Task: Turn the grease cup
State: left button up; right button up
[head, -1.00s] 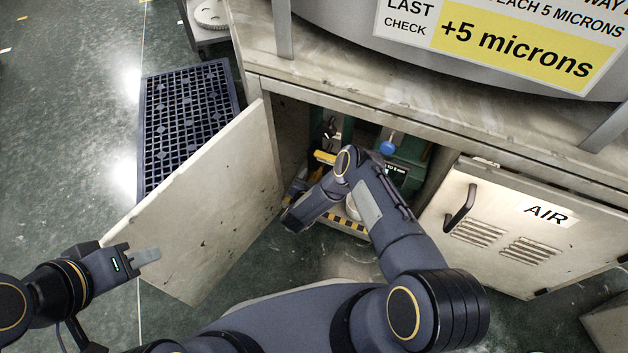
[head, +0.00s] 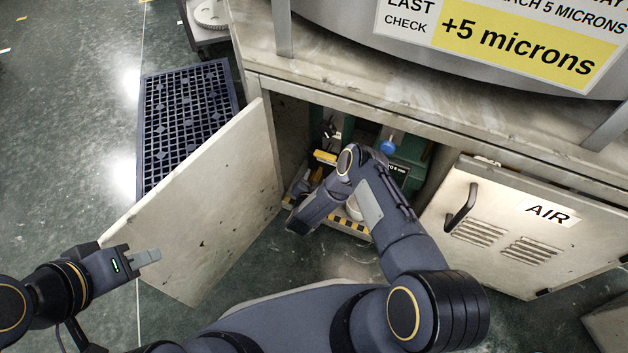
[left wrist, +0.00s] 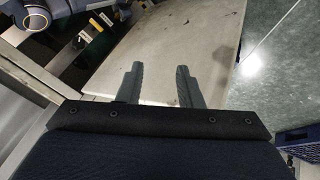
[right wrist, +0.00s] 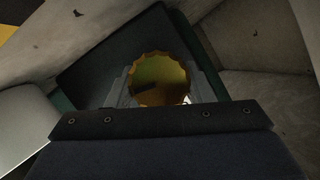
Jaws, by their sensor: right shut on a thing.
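The grease cup (right wrist: 158,80) is a round brass-coloured cap with a scalloped rim, seen close up in the right wrist view. My right gripper (right wrist: 160,88) is shut on it, with one grey finger on each side. In the head view my right arm reaches into the open cabinet and hides the cup and the fingertips. My left gripper (head: 147,257) is empty, outside the cabinet in front of the open left door. Its two fingers stand apart in the left wrist view (left wrist: 157,85).
The pale left cabinet door (head: 205,205) stands open beside my right arm. The door marked AIR (head: 520,230) is at right. A blue knob (head: 388,147) and a yellow part (head: 325,157) show inside the cabinet.

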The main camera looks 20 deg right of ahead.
jog(key=m+b, duration=0.1)
jog(key=m+t+y, duration=0.1)
jog(key=shift+s+f+m+t+b, duration=0.1)
jog(key=shift+f+m+t+b, duration=0.2)
jog(key=shift+m+b, duration=0.1)
jog(key=shift+r+m+t+y+b, duration=0.1)
jog(key=shift+m+t+y+b, duration=0.3)
jog(key=shift+m, duration=0.4)
jog(key=o, duration=1)
jog(key=shift+c, duration=0.2)
jog(key=shift+r, duration=0.1)
